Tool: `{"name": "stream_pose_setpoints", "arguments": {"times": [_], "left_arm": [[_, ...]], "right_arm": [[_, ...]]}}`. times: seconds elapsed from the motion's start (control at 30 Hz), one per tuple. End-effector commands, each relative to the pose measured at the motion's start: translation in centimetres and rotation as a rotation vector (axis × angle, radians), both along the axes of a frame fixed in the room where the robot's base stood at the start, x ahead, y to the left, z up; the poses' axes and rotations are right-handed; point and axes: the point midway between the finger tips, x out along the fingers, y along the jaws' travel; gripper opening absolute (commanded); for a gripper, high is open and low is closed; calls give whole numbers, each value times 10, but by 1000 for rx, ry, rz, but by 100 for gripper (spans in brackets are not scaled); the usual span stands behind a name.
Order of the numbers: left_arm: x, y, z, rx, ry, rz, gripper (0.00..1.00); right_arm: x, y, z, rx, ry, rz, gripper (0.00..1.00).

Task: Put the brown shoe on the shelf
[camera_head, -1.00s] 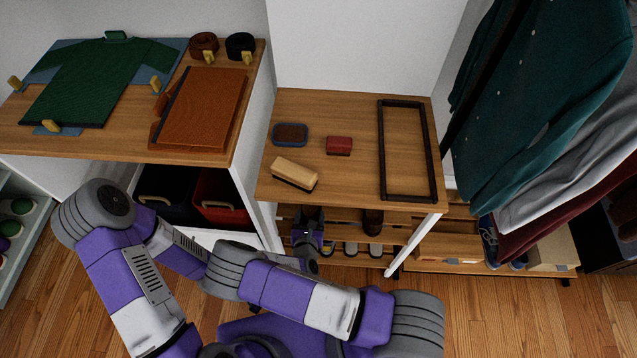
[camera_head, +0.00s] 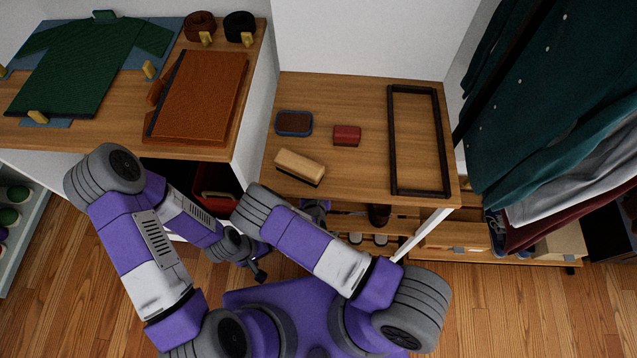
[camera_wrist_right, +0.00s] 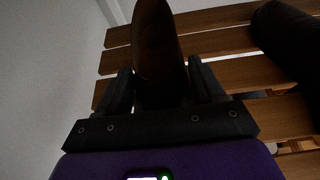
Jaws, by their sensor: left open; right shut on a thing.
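The brown shoe (camera_wrist_right: 157,45) is between the two fingers of my right gripper (camera_wrist_right: 160,85) in the right wrist view, and the gripper is shut on it. It is over or on the slatted wooden shelf (camera_wrist_right: 222,72); contact cannot be told. In the head view the right wrist (camera_head: 315,208) is mostly hidden under the bench top, and the held shoe cannot be made out. My left gripper (camera_head: 258,268) is open and empty, low over the floor in front of the cabinet.
A dark shoe (camera_head: 379,215) stands to the right on the slatted rack; it also shows in the right wrist view (camera_wrist_right: 290,35). The bench top (camera_head: 350,175) above holds a brush (camera_head: 300,166), a red block (camera_head: 347,135), a tin (camera_head: 294,123) and a frame (camera_head: 391,140). Clothes hang at right.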

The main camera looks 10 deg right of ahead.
Motion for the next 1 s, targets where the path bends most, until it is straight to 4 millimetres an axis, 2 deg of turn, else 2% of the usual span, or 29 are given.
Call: {"name": "stream_pose_setpoints", "arguments": {"times": [0.23,0.27,0.4,0.43,0.77,0.87,1.0], "left_arm": [[0,0,2,0,-1,0,100],[0,0,2,0,-1,0,100],[0,0,2,0,-1,0,100],[0,0,2,0,-1,0,100],[0,0,2,0,-1,0,100],[0,0,6,0,-1,0,100],[0,0,16,0,-1,0,100]], "right_arm": [[1,0,0,0,-4,1,24],[0,0,-1,1,-1,0,70],[0,0,-1,1,-1,0,91],[0,0,-1,1,-1,0,94],[0,0,2,1,-1,0,94],[-9,3,7,-1,2,2,94],[-34,11,19,-2,2,4,94]]}}
